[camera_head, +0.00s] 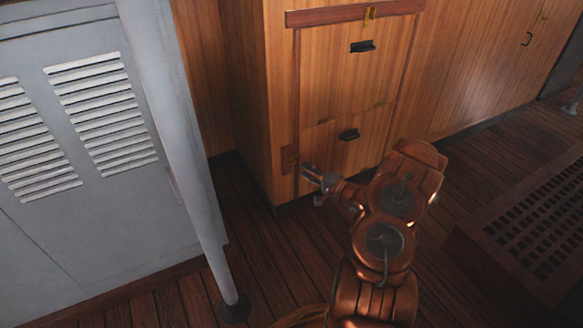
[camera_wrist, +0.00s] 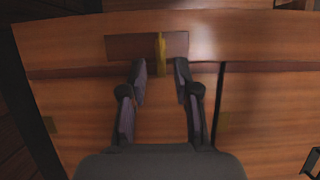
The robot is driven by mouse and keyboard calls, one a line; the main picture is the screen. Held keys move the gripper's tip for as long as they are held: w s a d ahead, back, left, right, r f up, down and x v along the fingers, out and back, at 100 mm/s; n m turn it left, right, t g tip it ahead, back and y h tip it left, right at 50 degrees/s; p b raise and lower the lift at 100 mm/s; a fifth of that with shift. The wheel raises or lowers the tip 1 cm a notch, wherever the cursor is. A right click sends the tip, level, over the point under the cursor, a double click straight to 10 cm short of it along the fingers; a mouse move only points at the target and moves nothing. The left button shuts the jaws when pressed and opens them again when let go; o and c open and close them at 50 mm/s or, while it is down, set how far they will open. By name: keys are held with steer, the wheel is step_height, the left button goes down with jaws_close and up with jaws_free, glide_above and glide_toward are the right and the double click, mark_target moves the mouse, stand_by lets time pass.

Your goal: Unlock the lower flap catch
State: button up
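The lower flap (camera_head: 335,158) is a wooden panel low on the cabinet with a black handle (camera_head: 349,135). Its catch is a slim brass piece (camera_wrist: 160,48) on a dark reddish plate (camera_wrist: 125,46), reaching from the plate across the dark seam strip. In the head view the plate (camera_head: 289,157) sits at the flap's left edge; the brass there is too small to make out well. My gripper (camera_head: 308,174) is close to that edge. In the wrist view my gripper (camera_wrist: 160,68) is open, one fingertip each side of the catch's end, with visible gaps. Contact cannot be seen.
The upper flap (camera_head: 355,70) has its own black handle (camera_head: 362,46) and a brass catch (camera_head: 369,13) above. A grey louvred locker (camera_head: 80,200) and a slanted grey post (camera_head: 185,130) stand left.

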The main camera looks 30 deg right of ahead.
mark_target(291, 162)
steer(key=shift+b+x, duration=1.45)
steer(key=shift+x, duration=2.4)
jaws_close()
